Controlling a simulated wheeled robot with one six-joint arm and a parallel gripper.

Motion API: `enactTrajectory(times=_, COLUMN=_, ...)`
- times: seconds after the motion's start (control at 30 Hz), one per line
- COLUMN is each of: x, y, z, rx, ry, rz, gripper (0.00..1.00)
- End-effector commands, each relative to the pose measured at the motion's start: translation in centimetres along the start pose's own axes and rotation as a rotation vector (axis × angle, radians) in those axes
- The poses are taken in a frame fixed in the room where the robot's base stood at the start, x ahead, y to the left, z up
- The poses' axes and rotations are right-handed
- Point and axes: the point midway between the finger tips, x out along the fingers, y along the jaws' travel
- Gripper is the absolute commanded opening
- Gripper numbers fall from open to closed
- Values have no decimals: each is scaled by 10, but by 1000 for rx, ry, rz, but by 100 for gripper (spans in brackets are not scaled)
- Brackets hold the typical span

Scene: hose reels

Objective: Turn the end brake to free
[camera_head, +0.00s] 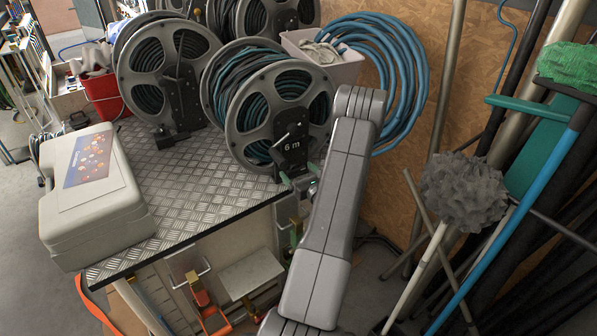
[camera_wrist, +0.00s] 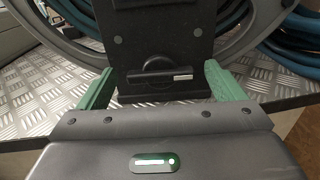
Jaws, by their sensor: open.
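The end reel (camera_head: 278,108), marked "6 m" and wound with dark green hose, stands at the right end of the metal bench. Its brake is a black lever (camera_wrist: 158,70) on the black bracket (camera_wrist: 163,32), seen in the wrist view. The lever lies about level, with a pale mark at its right end. My gripper (camera_wrist: 160,83) is open, with one green finger on each side of the lever and gaps between. In the head view the lever is hard to make out, and my gripper (camera_head: 299,174) is partly hidden by my arm.
Other reels (camera_head: 165,70) stand to the left and behind. A beige case (camera_head: 95,190) lies on the tread-plate bench (camera_head: 190,205). A red bucket (camera_head: 103,95) and a pale bin (camera_head: 325,62) are behind. Blue hose (camera_head: 405,80) hangs at the wall; brooms and poles (camera_head: 470,190) lean at the right.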

Motion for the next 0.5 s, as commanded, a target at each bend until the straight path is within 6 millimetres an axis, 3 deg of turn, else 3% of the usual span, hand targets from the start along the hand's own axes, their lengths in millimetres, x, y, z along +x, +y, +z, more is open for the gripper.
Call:
enactTrajectory(times=0.33, x=4, y=0, z=0, rx=0, ry=1, rz=0, gripper=89)
enactTrajectory(times=0.5, x=4, y=0, z=0, rx=0, ry=0, rz=0, gripper=56)
